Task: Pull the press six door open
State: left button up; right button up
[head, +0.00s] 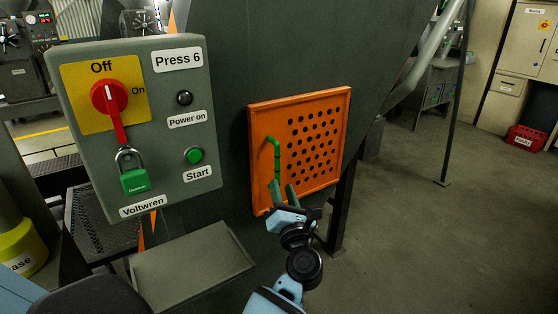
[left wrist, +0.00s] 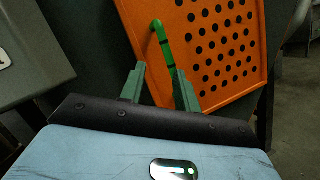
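The press six door (head: 322,140) is an orange panel with rows of dark holes. It appears closed against the dark machine body. Its green bar handle (head: 277,155) is on the door's left side, roughly upright with a bent top. My left gripper (head: 284,190) is at the lower end of the handle, in front of the door's lower left corner. In the left wrist view the handle (left wrist: 162,42) runs down between the two spread green fingers, closer to the right one. I cannot tell whether a finger touches it. My right gripper is not in view.
The Press 6 control box (head: 135,125), with a red switch (head: 109,97) and green padlock (head: 134,180), stands left of the door. A grey ledge (head: 190,268) sits below it. A thin pole (head: 457,100) stands right; open floor (head: 440,240) lies to the right.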

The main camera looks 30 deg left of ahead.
aim_at(278, 159)
pick_arm(q)
jog(key=w+a+r+n+g, duration=0.1)
jog(key=w+a+n, duration=0.1)
jog(key=n, duration=0.1)
jog(key=w+a+r+n+g, duration=0.1)
jog(key=w+a+n+g, duration=0.1)
jog(key=w, duration=0.1)
jog(key=w+a+r+n+g, duration=0.1)
jog(key=w+a+n, duration=0.1)
jog(key=n, duration=0.1)
jog(key=shift+w+a+r+n+h, duration=0.15)
jog(key=shift+w+r+n+h, duration=0.05)
jog(key=shift+r+n+h, duration=0.1)
jog(key=shift+w+a+f, duration=0.1)
jog(key=shift+w+a, duration=0.35)
jog(key=shift+a, duration=0.15)
grip_shut()
